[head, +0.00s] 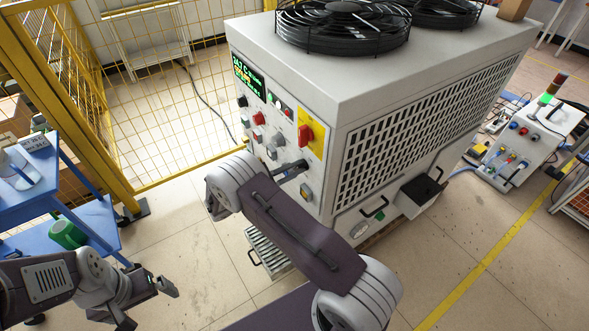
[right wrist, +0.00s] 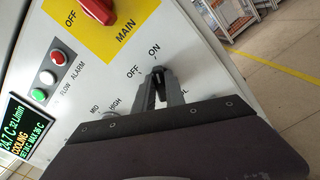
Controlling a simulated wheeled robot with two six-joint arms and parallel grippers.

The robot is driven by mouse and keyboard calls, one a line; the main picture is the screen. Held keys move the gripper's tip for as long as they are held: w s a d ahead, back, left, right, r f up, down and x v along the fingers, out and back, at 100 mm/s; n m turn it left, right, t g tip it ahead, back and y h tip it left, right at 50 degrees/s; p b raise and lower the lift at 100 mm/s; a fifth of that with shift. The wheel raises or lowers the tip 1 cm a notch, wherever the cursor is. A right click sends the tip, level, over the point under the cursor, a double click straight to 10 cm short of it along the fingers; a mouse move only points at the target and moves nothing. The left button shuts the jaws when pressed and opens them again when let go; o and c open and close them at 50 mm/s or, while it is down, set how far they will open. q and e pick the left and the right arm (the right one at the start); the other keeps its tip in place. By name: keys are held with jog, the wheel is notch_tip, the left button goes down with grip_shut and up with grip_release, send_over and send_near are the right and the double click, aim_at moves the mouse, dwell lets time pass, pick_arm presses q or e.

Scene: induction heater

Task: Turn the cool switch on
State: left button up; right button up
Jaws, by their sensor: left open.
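The cool switch (right wrist: 158,82) is a black knob on the white panel in the right wrist view, below its OFF and ON marks. Its visible end appears to point up toward ON. Only "OL" of its label shows at the right; the rest is hidden. My right gripper (right wrist: 159,93) has its two grey fingers close on either side of the knob and appears shut on it. In the head view my right forearm hides part of the panel. My left gripper (head: 160,290) is open and empty, low at the left, away from the machine.
The machine (head: 330,100) carries a red main switch (head: 306,134) on yellow and a green-lettered display (head: 248,78). Blue shelving (head: 40,203) stands at the left, near my left arm. A yellow fence (head: 88,110) stands behind.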

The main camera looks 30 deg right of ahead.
jog(key=o, duration=0.4)
jog(key=shift+c, duration=0.2)
jog(key=a+b, duration=0.1)
jog(key=a, duration=0.8)
jog(key=shift+s, duration=0.35)
jog(key=s+d+r+m+g+y+p, duration=0.1)
jog(key=s+d+m+g+y+p, duration=0.3)
jog(key=s+y, duration=0.75)
jog(key=s+a+r+m+t+y+p, duration=0.2)
jog(key=s+a+r+m+t+y, duration=0.1)
jog(key=m, duration=0.6)
jog(key=s+a+r+y, duration=0.1)
jog(key=s+a+y, duration=0.1)
jog(key=a+y, duration=0.1)
jog(key=shift+s+a+t+y+p, duration=0.15)
jog(key=shift+s+t+y+p, duration=0.15)
jog(key=shift+s+y+p, duration=0.1)
